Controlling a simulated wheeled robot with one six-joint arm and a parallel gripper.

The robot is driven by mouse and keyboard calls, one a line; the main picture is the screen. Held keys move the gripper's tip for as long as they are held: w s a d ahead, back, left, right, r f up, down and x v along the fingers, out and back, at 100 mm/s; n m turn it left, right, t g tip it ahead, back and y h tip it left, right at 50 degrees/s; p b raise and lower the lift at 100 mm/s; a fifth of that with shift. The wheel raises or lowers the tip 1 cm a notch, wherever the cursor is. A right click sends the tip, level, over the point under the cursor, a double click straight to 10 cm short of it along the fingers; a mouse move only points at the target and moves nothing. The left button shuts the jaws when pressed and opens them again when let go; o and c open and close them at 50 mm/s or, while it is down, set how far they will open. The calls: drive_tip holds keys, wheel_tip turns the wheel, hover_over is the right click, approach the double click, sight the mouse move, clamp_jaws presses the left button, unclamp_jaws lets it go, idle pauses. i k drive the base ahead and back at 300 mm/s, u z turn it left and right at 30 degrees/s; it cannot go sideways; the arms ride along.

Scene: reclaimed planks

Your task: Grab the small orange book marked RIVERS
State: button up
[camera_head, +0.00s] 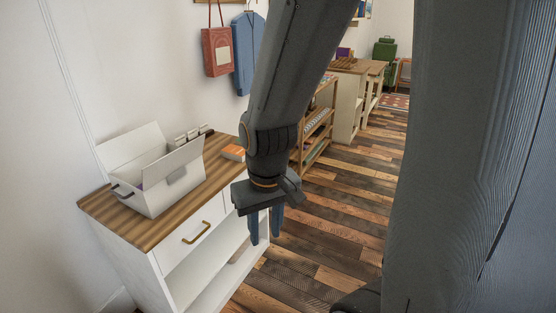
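A small orange book (233,152) lies on the far right part of a wood-topped white cabinet (143,228) in the head view. Its marking is too small to read, and my arm stands just to its right. My gripper (265,230) points down in front of the cabinet's right end, nearer the camera than the book. Its two blue fingers are apart with nothing seen between them, so it is open and empty.
A wooden shelf (318,120) stands behind my arm. A red bag (216,52) and a blue garment (247,55) hang on the wall. The plank floor (335,215) is clear to the right.

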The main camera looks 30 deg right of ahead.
sight(235, 152)
drive_tip(key=i, duration=0.85)
drive_tip(key=z, duration=0.35)
drive_tip(key=k, duration=0.5)
drive_tip(key=z, duration=0.95)
drive_tip(key=i, duration=1.75)
drive_tip(key=u, duration=0.8)
